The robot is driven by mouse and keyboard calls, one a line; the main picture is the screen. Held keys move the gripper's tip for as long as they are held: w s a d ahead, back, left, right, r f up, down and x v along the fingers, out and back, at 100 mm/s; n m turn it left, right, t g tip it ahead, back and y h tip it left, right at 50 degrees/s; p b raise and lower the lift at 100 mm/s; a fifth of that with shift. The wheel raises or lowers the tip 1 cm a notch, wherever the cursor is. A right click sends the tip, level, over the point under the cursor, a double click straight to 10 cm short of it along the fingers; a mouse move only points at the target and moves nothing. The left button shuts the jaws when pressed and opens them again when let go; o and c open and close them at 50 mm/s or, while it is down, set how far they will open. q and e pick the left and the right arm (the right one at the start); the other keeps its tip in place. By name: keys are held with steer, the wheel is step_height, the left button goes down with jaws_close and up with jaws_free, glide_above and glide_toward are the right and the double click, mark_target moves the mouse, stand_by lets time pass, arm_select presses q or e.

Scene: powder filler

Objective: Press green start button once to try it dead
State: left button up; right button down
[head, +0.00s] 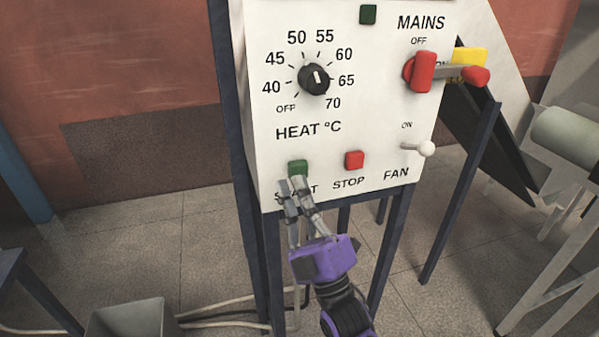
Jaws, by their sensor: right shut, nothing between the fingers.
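The green start button (298,167) sits at the lower left of the white control panel (350,120), above the partly covered word START. My right gripper (292,183) comes up from below with its fingers shut and empty. Its fingertips are just below the green button in the picture and overlap the START label. I cannot tell whether they touch the button or the panel. My left gripper is not in view.
The red stop button (354,160) is right of the green one. A white fan switch (425,148), red mains handle (422,72) and black heat dial (314,79) are on the panel. Dark legs stand below. A grey bin (128,319) and cables lie on the floor.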

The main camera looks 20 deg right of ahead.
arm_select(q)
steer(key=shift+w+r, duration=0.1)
arm_select(e)
steer(key=shift+w, duration=0.1)
stand_by(0.3)
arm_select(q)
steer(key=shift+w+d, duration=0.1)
arm_select(e)
steer(key=shift+w, duration=0.35)
steer(key=shift+w, duration=0.55)
stand_by(0.6)
steer(key=shift+s, duration=0.1)
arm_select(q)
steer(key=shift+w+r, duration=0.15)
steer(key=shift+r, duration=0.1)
arm_select(e)
steer(key=shift+s, duration=0.9)
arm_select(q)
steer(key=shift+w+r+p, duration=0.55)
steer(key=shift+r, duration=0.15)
arm_select(e)
steer(key=shift+s+d, duration=0.1)
steer(key=shift+s, duration=2.4)
